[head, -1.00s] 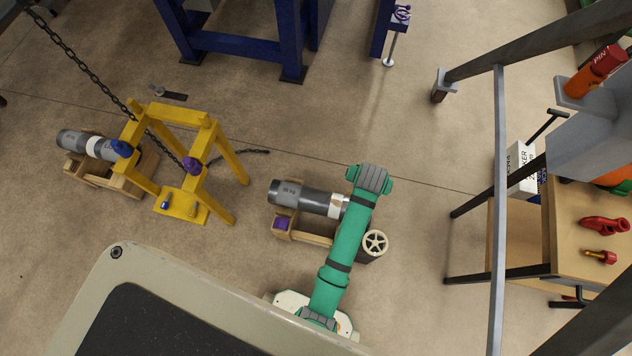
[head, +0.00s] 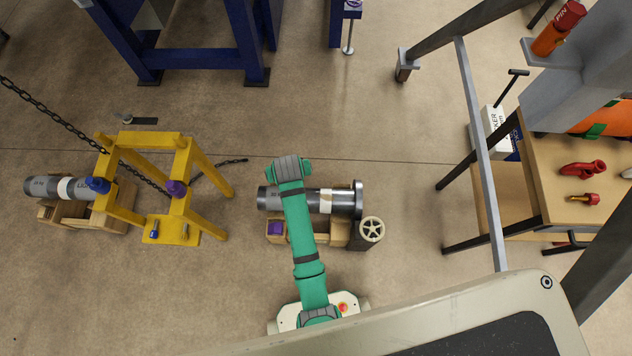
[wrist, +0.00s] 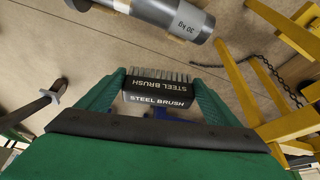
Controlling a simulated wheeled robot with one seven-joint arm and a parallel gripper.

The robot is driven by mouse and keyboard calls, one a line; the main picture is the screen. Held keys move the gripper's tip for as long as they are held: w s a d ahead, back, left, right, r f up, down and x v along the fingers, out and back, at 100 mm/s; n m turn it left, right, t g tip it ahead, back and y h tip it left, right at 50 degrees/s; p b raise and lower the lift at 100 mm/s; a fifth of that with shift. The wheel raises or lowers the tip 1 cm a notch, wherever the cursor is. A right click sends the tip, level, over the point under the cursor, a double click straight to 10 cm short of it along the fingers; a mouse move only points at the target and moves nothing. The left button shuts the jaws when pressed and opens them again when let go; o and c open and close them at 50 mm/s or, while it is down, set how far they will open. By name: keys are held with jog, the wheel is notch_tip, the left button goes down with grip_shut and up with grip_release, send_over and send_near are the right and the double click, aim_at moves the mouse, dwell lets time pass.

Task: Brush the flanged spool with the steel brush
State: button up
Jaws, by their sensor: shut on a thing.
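The flanged spool (head: 335,201) is a grey pipe with a pale band and a wide dark flange at its right end. It lies across wooden blocks on the floor in the head view. My green arm crosses over its left-middle part and hides some of it. In the wrist view, a grey pipe end with lettering (wrist: 178,16) shows at the top, beyond the brush. My gripper (wrist: 158,92) is shut on the steel brush (wrist: 157,98), a black block with bristles pointing toward the pipe. A gap shows between bristles and pipe. The head view does not show the brush.
A handwheel (head: 371,229) stands right below the flange. A yellow frame (head: 150,190) with a chain stands to the left, beside another grey pipe (head: 45,187). A wooden table (head: 560,205) with red parts is at right. Open floor lies beyond the spool.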

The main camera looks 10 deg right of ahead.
jog(key=shift+s+d+f+m+h, duration=0.35)
jog(key=shift+s+d+f, duration=1.1)
jog(key=shift+f, duration=2.6)
jog(key=shift+s+d+f+m+h, duration=0.1)
jog(key=shift+s+d+f+m, duration=0.5)
jog(key=shift+d+f, duration=2.65)
jog(key=shift+s+d+f+m+h, duration=0.15)
jog(key=shift+s+d+f+m, duration=0.65)
jog(key=shift+f, duration=4.1)
jog(key=shift+w+a+f+n, duration=0.1)
jog(key=shift+a+n, duration=0.05)
jog(key=shift+a, duration=0.35)
jog(key=shift+w+a+n, duration=0.1)
jog(key=shift+a, duration=0.4)
jog(key=shift+f, duration=0.15)
jog(key=shift+s+f, duration=0.15)
jog(key=shift+f, duration=0.05)
